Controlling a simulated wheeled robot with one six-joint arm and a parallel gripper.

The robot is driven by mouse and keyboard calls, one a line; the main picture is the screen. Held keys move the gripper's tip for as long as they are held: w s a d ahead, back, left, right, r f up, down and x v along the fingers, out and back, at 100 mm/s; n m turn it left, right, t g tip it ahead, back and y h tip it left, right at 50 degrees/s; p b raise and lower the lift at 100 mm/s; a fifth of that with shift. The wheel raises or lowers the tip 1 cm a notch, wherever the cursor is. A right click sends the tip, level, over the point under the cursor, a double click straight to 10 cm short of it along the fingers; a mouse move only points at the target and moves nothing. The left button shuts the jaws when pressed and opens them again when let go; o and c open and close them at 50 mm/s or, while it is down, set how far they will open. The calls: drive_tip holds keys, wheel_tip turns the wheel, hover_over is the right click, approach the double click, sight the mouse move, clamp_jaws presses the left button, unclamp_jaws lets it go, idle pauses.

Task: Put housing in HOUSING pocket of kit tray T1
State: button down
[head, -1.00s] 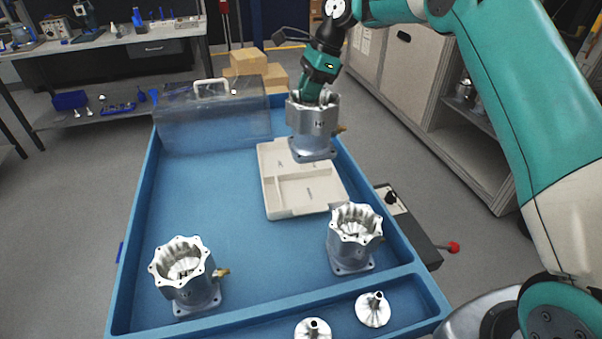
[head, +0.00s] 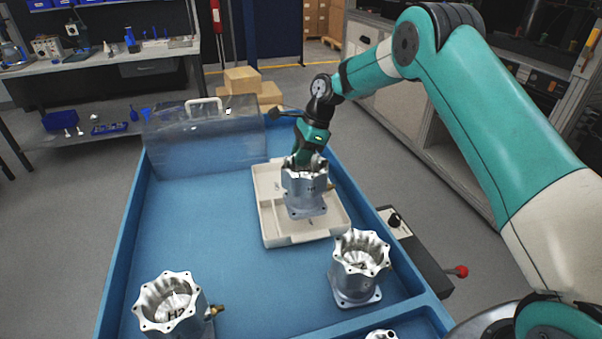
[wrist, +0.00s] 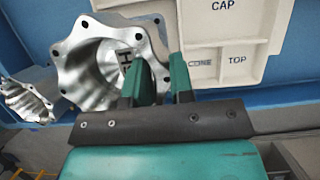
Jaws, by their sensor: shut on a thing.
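My gripper (head: 306,158) is shut on the wall of a silver housing (head: 304,192), a scalloped metal cylinder with a square flange and a brass fitting. The housing hangs upright over the cream kit tray (head: 274,237); whether its flange touches the tray cannot be told. In the wrist view the fingers (wrist: 162,75) grip the rim of the housing (wrist: 80,60), whose open bore shows. The tray (wrist: 265,48) beside it carries the labels CAP, CONE and TOP. The HOUSING label is not visible.
Another housing (head: 357,268) stands near the tray's front right, and one (head: 170,305) at the front left. A clear cover (head: 205,135) with a white handle stands at the back left. A control box (head: 410,240) with a red-knobbed lever is right of the blue bench (head: 200,215).

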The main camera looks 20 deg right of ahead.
sight(301, 172)
drive_tip(key=shift+f+p, duration=0.3)
drive_tip(key=shift+f, duration=2.45)
drive_tip(key=c, duration=1)
unclamp_jaws()
drive_tip(key=shift+f, duration=0.1)
